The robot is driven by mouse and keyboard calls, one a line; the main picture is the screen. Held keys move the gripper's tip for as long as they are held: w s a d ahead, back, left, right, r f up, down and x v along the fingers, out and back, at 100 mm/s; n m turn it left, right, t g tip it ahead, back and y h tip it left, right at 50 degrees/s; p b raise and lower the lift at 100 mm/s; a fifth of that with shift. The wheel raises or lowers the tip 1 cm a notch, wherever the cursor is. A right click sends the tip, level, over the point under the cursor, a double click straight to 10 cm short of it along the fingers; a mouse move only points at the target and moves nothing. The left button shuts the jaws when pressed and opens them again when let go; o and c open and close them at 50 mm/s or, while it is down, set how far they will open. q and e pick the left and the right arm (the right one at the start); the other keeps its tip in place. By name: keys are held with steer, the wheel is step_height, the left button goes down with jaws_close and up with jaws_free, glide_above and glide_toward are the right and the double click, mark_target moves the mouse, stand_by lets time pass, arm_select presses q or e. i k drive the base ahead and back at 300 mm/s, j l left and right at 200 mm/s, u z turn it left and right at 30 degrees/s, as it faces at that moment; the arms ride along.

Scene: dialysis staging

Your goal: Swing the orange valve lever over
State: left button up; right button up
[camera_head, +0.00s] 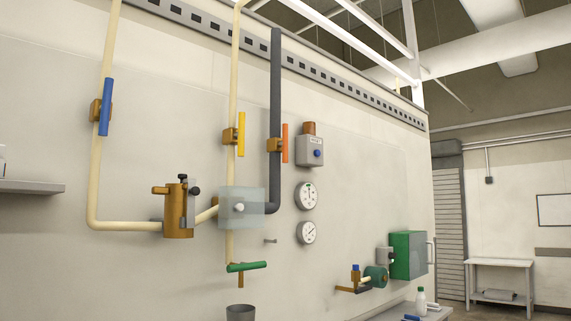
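The orange valve lever (285,143) stands upright, in line with the dark grey vertical pipe (275,85) on the wall. It is mounted on a brass valve body (273,145) on that pipe. Neither of my grippers nor my arms shows in the head view. Nothing covers the lever.
A yellow lever (241,134) and a blue lever (106,107) stand upright on cream pipes to the left. A green lever (246,267) lies level below. A clear box (242,207), a grey switch box (310,152) and gauges (306,195) are close by. A shelf (30,187) juts out at left.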

mark_target(284, 144)
steer(key=i+l+z, duration=0.1)
steer(key=i+z, duration=0.2)
steer(key=i, duration=0.35)
steer(key=i+z, duration=0.35)
steer(key=i, duration=0.25)
steer(key=i+j+z, duration=0.3)
steer(key=i, duration=0.3)
